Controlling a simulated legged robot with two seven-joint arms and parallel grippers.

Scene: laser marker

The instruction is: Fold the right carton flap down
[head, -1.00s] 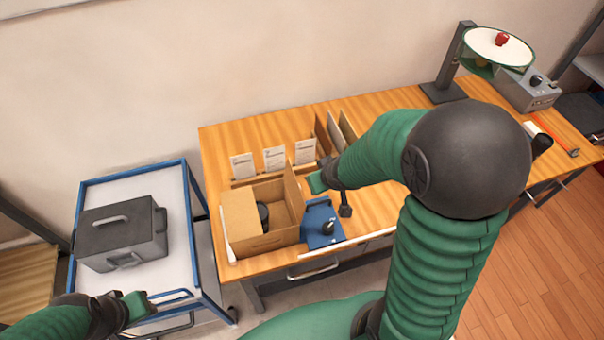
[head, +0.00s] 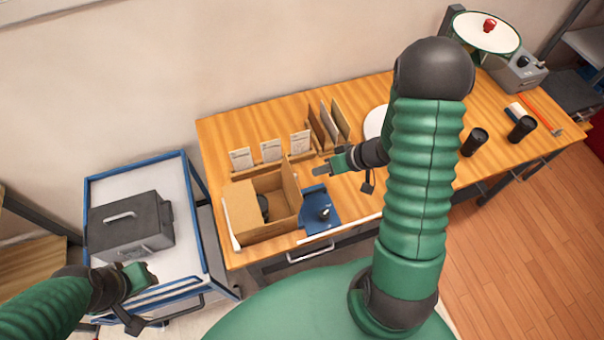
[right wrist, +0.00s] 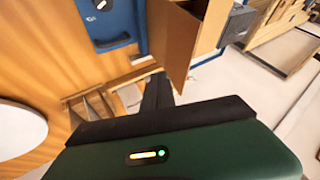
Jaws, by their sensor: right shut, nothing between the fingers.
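The open cardboard carton (head: 268,233) sits at the left end of the wooden bench, with a dark round item (head: 263,206) inside. Its left flap (head: 240,208) lies over the left part of the opening. Its right flap (head: 291,186) stands upright. My right gripper (head: 317,171) is shut and empty, just right of the flap's far end and above the bench. In the right wrist view the flap (right wrist: 176,42) is close to the dark fingertips (right wrist: 158,88); I cannot tell whether they touch. My left gripper (head: 151,274) is over the cart's front edge; its finger gap is unclear.
A blue fixture (head: 322,212) with a black knob stands right of the carton. Cards (head: 270,151) in holders and upright brown panels (head: 328,122) stand behind. A dark case (head: 130,227) is on the blue-framed cart (head: 188,255). Black cups (head: 475,141) stand farther right.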

